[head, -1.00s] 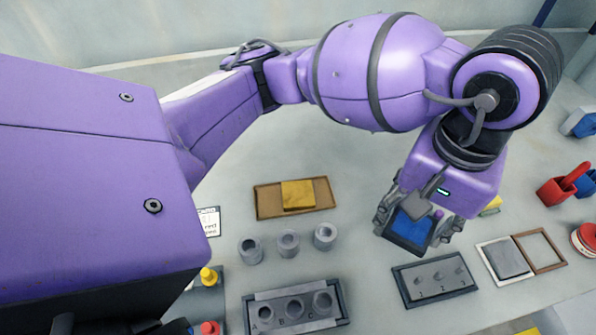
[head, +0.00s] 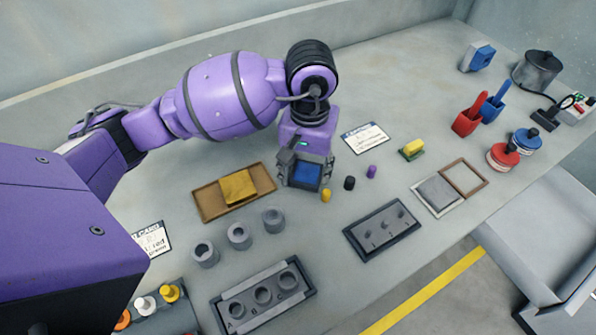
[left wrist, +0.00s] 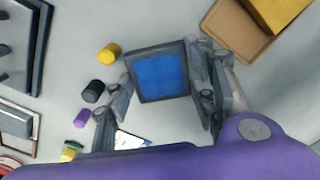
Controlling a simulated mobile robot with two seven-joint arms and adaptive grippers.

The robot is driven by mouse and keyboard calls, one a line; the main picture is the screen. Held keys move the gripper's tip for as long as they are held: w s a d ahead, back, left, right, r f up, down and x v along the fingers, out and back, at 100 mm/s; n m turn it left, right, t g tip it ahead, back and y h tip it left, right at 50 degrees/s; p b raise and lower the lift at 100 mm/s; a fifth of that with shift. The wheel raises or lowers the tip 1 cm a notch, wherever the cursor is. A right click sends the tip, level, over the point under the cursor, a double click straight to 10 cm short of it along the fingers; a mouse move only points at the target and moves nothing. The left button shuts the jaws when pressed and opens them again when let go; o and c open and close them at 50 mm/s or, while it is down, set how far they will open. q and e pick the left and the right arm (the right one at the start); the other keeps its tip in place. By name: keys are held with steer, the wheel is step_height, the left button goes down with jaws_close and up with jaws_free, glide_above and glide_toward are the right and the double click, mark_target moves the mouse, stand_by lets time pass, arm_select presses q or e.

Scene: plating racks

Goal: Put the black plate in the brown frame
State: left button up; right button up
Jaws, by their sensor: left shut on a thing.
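My left gripper (head: 305,173) is shut on a square plate with a dark rim and a blue middle (left wrist: 161,77); the plate also shows in the head view (head: 307,175). It appears held above the table, beside the right end of a brown tray. The brown frame (head: 483,186) lies flat and empty at the right of the table, apart from the gripper. A white frame (head: 458,208) with a grey plate in it lies against the brown frame's left side. No other black plate is clear. My right gripper is not in view.
The brown tray (head: 203,206) holds a yellow block. Yellow, black and purple pegs stand just right of the gripper. A dark pegboard (head: 362,247) lies between gripper and frames. A yellow-green sponge (head: 412,149), red and blue holders, and discs stand near the frames.

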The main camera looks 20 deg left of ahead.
arm_select(q)
steer(key=shift+f, duration=0.2)
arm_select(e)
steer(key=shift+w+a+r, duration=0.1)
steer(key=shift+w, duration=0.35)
arm_select(q)
steer(key=shift+f, duration=0.15)
steer(key=o, duration=1.4)
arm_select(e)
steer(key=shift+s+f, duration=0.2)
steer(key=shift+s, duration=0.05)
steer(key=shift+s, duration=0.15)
